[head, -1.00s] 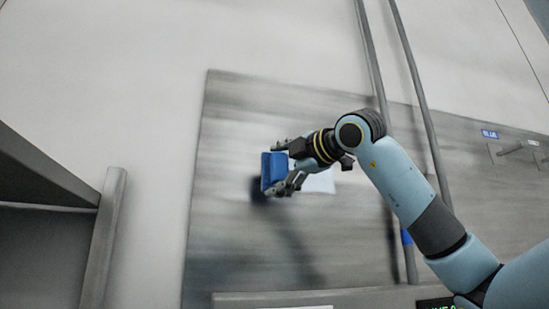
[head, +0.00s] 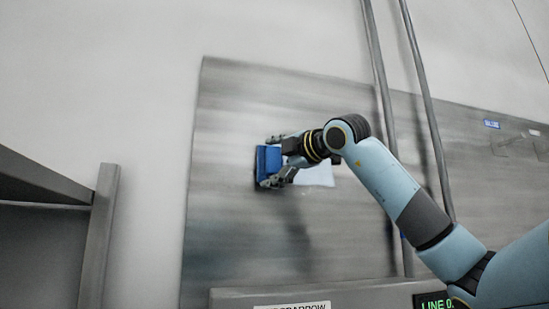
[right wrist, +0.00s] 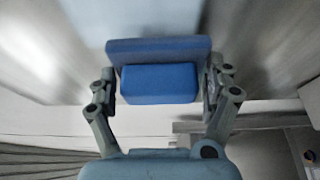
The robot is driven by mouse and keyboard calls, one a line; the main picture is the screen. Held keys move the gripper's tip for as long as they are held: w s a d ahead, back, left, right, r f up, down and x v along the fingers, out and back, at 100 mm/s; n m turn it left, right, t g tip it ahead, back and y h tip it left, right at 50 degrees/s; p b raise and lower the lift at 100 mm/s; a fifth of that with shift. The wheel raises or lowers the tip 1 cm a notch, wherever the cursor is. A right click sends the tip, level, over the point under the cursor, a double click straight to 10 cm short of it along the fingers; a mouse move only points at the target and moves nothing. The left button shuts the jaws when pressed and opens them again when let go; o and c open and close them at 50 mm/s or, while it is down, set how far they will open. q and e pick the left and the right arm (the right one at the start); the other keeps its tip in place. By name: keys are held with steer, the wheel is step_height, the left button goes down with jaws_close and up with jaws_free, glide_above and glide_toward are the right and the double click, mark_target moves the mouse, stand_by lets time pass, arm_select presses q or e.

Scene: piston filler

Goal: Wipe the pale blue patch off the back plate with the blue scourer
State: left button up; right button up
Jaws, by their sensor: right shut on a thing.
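The blue scourer (head: 268,163) is held by my right gripper (head: 275,163) at the back plate (head: 235,110), a grey brushed metal sheet. In the right wrist view the scourer (right wrist: 160,82) sits between both fingers of the gripper (right wrist: 160,88), its wide pad facing the plate. The pale blue patch (head: 317,175) shows on the plate just right of the scourer, partly behind my gripper. In the right wrist view a pale bluish area (right wrist: 150,15) lies beyond the scourer. I cannot tell for certain whether the pad touches the plate. My left gripper is not in view.
Two vertical grey pipes (head: 424,95) stand in front of the plate, right of the patch. A dark grey frame (head: 98,235) stands at the left. A ledge (head: 370,297) with a label and a green-lit display (head: 434,304) is below. A small blue tag (head: 491,124) is at right.

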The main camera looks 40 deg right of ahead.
steer(key=shift+w+d, duration=0.4)
steer(key=shift+w, duration=0.35)
stand_by(0.6)
